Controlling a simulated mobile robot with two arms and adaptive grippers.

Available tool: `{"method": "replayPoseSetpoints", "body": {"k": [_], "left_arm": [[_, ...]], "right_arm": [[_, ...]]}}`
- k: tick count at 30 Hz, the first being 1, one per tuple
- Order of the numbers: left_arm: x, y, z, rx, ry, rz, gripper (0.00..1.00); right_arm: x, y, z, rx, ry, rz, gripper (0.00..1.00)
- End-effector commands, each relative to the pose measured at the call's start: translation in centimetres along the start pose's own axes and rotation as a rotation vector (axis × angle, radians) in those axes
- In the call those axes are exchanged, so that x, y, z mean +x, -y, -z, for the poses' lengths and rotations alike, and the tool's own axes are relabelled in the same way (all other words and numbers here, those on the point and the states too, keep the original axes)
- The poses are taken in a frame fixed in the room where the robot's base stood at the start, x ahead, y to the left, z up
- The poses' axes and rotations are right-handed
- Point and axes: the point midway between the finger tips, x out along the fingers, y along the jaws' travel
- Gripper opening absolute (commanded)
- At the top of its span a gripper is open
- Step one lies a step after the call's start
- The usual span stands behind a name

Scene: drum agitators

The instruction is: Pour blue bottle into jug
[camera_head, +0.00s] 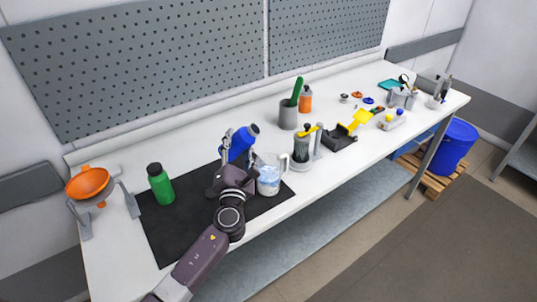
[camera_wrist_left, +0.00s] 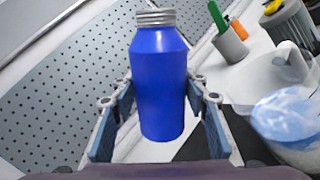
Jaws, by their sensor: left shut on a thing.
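The blue bottle (camera_head: 241,141) has a ribbed grey top and is held in my left gripper (camera_head: 237,152), above the black mat. In the left wrist view the bottle (camera_wrist_left: 160,85) stands between the two fingers. The clear jug (camera_head: 269,177) stands upright just right of the gripper, at the mat's right edge, with a bluish-white lower part. The jug (camera_wrist_left: 290,115) is partly cut off in the wrist view. I cannot tell whether anything flows. My right gripper is not in view.
A green bottle (camera_head: 160,186) stands on the black mat (camera_head: 179,222), left of the gripper. An orange bowl (camera_head: 89,183) sits on a stand at far left. A grey cup (camera_head: 288,115) and a press-like device (camera_head: 302,150) stand right of the jug. The pegboard (camera_head: 140,62) rises behind.

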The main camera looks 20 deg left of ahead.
Motion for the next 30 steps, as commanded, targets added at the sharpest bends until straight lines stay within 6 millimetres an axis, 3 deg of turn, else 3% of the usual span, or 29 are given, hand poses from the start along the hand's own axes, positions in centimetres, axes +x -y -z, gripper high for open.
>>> {"method": "replayPoseSetpoints", "body": {"k": [2, 8, 12, 24, 30], "left_arm": [[-0.3, 1.2, 1.1, -0.112, -0.025, 0.002, 0.09], [-0.1, 0.6, 2.4, -0.381, -0.077, 0.0, 0.09], [-0.5, 2.5, 4.6, -0.426, -0.086, 0.001, 0.09], [-1.1, 5.5, 8.6, -0.538, -0.108, 0.001, 0.09], [-1.1, 5.4, 8.9, -0.659, -0.132, 0.0, 0.09]], "right_arm": [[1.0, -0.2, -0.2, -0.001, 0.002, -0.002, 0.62], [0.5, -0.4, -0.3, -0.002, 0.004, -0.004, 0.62], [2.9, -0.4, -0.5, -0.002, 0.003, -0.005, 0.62], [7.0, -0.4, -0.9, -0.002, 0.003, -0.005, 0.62], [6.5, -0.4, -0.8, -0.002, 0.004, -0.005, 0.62]]}}
